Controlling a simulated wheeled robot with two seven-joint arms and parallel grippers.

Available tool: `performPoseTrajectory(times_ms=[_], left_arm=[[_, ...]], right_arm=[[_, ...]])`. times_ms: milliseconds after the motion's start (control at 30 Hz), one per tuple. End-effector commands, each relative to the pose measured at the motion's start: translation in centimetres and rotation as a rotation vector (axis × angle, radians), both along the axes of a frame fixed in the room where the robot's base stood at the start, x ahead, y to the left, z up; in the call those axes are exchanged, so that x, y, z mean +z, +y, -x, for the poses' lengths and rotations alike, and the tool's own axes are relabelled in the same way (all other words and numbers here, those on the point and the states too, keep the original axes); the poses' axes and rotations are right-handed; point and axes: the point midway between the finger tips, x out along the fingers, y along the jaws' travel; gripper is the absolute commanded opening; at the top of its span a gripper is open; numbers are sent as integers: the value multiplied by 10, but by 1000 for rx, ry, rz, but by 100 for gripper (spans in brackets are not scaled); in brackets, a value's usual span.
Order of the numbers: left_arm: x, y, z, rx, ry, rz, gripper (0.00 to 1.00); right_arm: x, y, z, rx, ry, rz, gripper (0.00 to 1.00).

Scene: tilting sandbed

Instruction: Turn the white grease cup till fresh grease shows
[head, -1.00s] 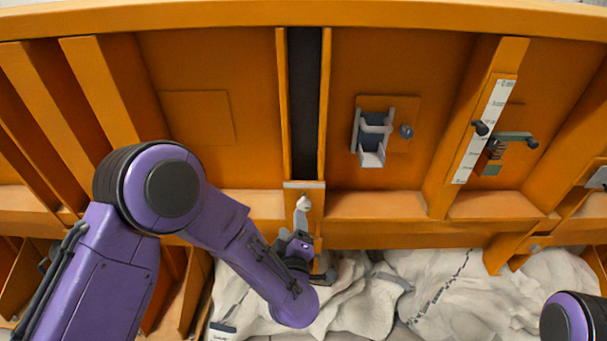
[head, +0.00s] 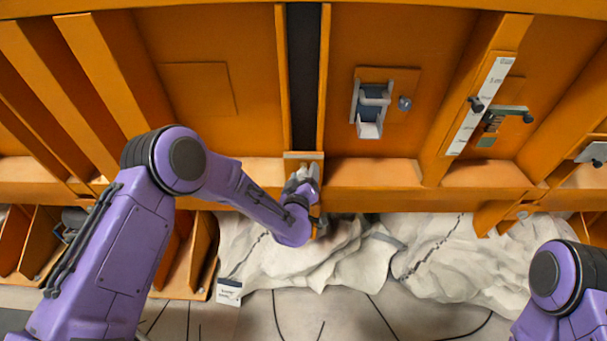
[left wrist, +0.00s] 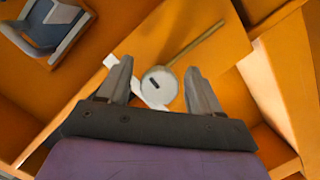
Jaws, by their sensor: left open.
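The white grease cup (left wrist: 159,84) is a round pale cap with a short dark mark on its face. It shows in the left wrist view on an orange panel (left wrist: 190,42), with a thin rod behind it. My left gripper (left wrist: 158,68) is open, its two fingers on either side of the cup with gaps visible. In the head view my left gripper (head: 305,176) is at the foot of the dark vertical channel, and it mostly hides the cup there. No fresh grease can be made out. My right gripper is out of view.
A grey bracket (head: 371,108) and a small knob (head: 404,103) sit on the orange wall to the right. A white scale strip (head: 482,105) is further right. Crumpled pale sheeting (head: 340,255) lies below, with a small label card (head: 229,291).

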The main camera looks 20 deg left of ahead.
Motion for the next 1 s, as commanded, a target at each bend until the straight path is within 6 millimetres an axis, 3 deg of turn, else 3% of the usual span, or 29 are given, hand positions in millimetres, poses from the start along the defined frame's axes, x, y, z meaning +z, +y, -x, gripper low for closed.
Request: performPoseTrajectory(times_ms=[100, 167, 267, 300, 667, 1000], left_arm=[[0, 0, 0, 0, 0, 0, 64], [0, 0, 0, 0, 0, 1, 48], [0, 0, 0, 0, 0, 1, 16], [0, 0, 0, 0, 0, 1, 10], [0, -1, 1, 1, 6, -15, 9], [-1, -2, 1, 19, 39, -133, 9]], right_arm=[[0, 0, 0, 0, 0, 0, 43], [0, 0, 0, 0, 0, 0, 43], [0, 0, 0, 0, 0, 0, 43], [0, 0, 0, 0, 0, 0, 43], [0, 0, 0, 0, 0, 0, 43], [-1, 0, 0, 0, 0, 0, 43]])
